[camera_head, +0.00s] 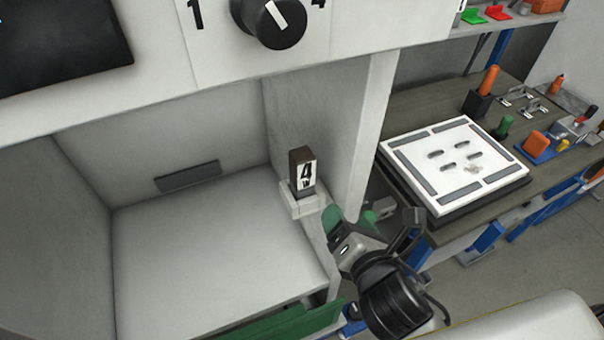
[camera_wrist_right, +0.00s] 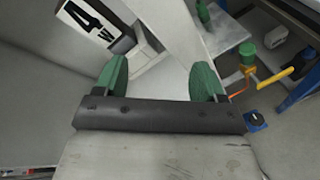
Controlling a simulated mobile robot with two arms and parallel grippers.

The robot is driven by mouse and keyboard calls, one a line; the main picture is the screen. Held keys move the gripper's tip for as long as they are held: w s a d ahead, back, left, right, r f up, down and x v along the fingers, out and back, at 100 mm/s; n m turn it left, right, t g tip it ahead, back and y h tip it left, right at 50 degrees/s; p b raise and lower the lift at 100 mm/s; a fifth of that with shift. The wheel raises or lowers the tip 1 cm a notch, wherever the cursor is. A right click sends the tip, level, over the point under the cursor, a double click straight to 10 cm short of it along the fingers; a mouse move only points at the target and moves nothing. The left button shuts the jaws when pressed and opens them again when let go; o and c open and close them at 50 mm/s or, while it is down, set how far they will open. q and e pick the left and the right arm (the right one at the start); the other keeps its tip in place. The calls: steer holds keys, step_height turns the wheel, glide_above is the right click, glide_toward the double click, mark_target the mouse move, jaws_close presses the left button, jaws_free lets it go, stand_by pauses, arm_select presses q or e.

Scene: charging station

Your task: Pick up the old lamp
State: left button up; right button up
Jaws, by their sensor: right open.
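A small upright block with a dark top and side and a white face marked "4 W" (camera_head: 303,171) stands on a white ledge (camera_head: 300,206) at the right edge of the white bay. It is the only thing here that could be the old lamp, though I cannot be sure. In the right wrist view the marked block (camera_wrist_right: 98,22) shows at the upper left, beyond the fingers. My right gripper (camera_head: 351,216) is just below and right of the ledge, apart from the block. Its green fingers (camera_wrist_right: 158,80) are open and empty. My left gripper is out of view.
A white wall post (camera_head: 370,130) rises right of the block. The white bay floor (camera_head: 210,260) is mostly clear. A panel with a black dial (camera_head: 270,20) overhangs it. At right, a bench holds a white board (camera_head: 455,165) and several tools.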

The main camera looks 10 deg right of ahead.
mark_target(307, 174)
steer(key=w+a+r+n+t+y, duration=0.1)
steer(key=n, duration=0.2)
steer(key=w+a+r+n+t+y+p, duration=0.1)
steer(key=w+a+r+n, duration=0.1)
steer(key=n, duration=0.1)
steer(key=w+a+r+n, duration=0.1)
steer(key=w+r+n, duration=0.1)
steer(key=n, duration=0.1)
steer(key=shift+a+r+n+t+y, duration=0.1)
steer(key=shift+a+n+t+y, duration=0.2)
steer(key=shift+t+y, duration=0.1)
steer(key=w+p, duration=0.1)
steer(key=w, duration=0.1)
steer(key=w+a+p, duration=0.1)
steer(key=w, duration=0.1)
steer(key=shift+w+a+r, duration=0.1)
steer(key=shift+w, duration=0.55)
steer(key=shift+s, duration=0.1)
steer(key=c, duration=1)
steer(key=shift+c, duration=0.2)
